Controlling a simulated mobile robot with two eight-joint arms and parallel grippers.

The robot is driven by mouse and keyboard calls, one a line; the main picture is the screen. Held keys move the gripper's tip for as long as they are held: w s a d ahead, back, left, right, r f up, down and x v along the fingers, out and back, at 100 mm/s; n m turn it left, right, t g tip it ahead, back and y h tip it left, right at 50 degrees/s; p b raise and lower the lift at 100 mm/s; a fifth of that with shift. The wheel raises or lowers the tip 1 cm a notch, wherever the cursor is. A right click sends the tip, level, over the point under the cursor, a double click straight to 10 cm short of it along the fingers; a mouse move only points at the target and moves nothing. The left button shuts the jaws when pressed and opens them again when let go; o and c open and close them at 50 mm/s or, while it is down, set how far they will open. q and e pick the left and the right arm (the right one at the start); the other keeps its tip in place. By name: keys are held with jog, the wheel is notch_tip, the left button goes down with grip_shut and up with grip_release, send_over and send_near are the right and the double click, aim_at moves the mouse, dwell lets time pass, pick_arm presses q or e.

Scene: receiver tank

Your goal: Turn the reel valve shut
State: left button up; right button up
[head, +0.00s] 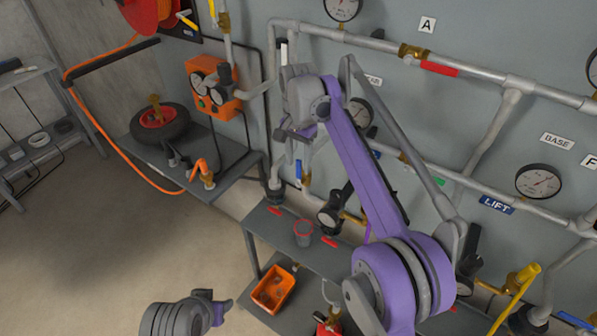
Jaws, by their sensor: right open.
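A red hose reel (137,14) is on the wall at the top left, cut by the picture's edge. Right of it, a brass valve (224,22) with a yellow lever sits on a vertical pipe. No label naming the reel valve shows, so I cannot confirm it is this one. A second yellow handle (187,19) is beside the reel. My right gripper (297,152) is open, below and right of these, in front of the wall pipes and apart from the brass valve.
An orange regulator box (212,88) with gauges hangs below the brass valve. An orange hose (100,135) runs from the reel to a grey bench (222,150). Pipes and gauges (538,181) cover the right wall. The floor at left is clear.

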aim_at(299, 179)
jog(key=shift+f, duration=1.8)
grip_shut()
